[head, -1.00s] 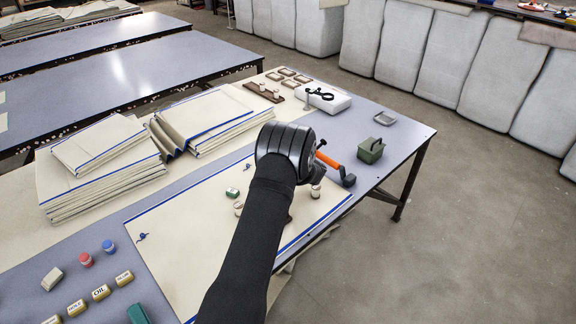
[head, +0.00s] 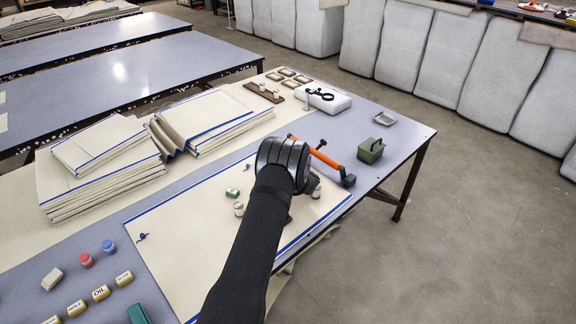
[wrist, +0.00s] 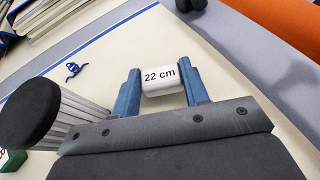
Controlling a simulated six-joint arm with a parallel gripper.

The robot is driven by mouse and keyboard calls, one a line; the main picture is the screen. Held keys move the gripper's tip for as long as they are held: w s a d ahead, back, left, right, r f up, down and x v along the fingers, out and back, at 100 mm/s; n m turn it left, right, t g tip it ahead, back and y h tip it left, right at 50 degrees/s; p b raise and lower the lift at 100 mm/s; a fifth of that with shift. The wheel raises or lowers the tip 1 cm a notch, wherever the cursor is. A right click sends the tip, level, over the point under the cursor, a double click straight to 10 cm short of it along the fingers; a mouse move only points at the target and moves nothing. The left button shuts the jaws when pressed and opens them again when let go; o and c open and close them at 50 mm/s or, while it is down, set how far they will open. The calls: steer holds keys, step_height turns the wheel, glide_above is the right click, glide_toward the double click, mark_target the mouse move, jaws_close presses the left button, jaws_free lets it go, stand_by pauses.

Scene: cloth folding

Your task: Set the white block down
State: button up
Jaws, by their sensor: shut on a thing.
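The white block (wrist: 160,78), marked "22 cm", sits between the two blue fingers of my gripper (wrist: 163,86) in the wrist view. The fingers are shut on its two ends. Behind it is the cream cloth (wrist: 110,62) with a blue edge stripe; I cannot tell whether the block touches the cloth. In the head view the cloth (head: 190,250) lies on the table, and my wrist is over its right part. My arm hides the fingers and the block there.
An orange-handled tool (head: 326,160) lies just beyond my wrist. Small pale cylinders (head: 239,208) stand on the cloth by my arm. The cloth's left part is mostly clear.

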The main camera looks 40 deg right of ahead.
steer(key=shift+f, duration=0.3)
steer(key=o, duration=1)
steer(key=shift+r, duration=0.45)
steer(key=v, duration=1.2)
steer(key=shift+r, duration=0.15)
